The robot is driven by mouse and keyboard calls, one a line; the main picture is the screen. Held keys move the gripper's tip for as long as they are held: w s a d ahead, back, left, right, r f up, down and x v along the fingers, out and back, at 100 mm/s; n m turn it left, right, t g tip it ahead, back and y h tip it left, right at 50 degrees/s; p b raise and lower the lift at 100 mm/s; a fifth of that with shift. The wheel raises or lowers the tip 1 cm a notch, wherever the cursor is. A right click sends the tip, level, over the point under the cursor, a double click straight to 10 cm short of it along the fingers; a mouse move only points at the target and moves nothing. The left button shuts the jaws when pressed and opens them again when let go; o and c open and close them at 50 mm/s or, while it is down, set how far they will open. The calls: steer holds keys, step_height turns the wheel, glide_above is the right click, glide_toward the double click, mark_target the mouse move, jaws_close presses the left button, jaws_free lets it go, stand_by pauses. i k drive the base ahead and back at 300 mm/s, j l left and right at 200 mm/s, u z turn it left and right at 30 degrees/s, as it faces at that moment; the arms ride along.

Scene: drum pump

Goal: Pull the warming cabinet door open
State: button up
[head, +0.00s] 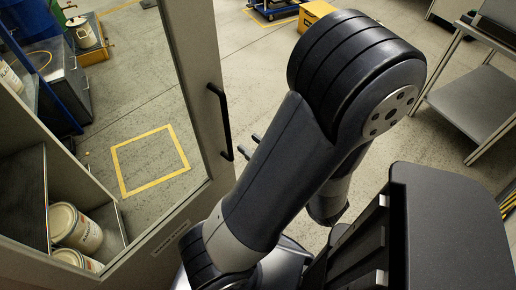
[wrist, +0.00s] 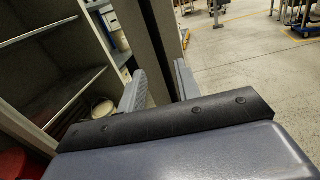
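The warming cabinet (head: 165,240) fills the left of the head view. Its grey door frame (head: 197,60) surrounds a large clear pane or opening, with shelves and cans seen through it. A black bar handle (head: 222,125) stands upright on the frame's right side. My gripper (head: 250,145) shows as two dark fingertips just right of the handle, partly behind my arm. In the wrist view my gripper (wrist: 160,88) has its two grey fingers apart, with the grey door frame (wrist: 157,40) and a dark upright strip, likely the handle, beyond them. Whether the door is ajar is unclear.
Cream cans (head: 75,228) stand inside the cabinet, low left. A yellow square (head: 150,160) is marked on the floor. A metal table (head: 475,105) stands at right, and a yellow box (head: 312,14) at the back. Open floor lies beyond my arm.

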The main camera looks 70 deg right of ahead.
mark_target(153, 261)
steer(key=k+l, duration=0.1)
steer(key=l, duration=0.25)
steer(key=k+l+u, duration=0.1)
steer(key=l, duration=0.3)
steer(key=k+l, duration=0.1)
steer(key=l, duration=0.25)
steer(key=k+l+u, duration=0.1)
steer(key=l, duration=0.25)
steer(key=k+l+u, duration=0.1)
steer(key=l, duration=0.3)
steer(key=k+l, duration=0.15)
steer(key=l, duration=0.15)
steer(key=l+u, duration=0.1)
steer(key=l, duration=0.45)
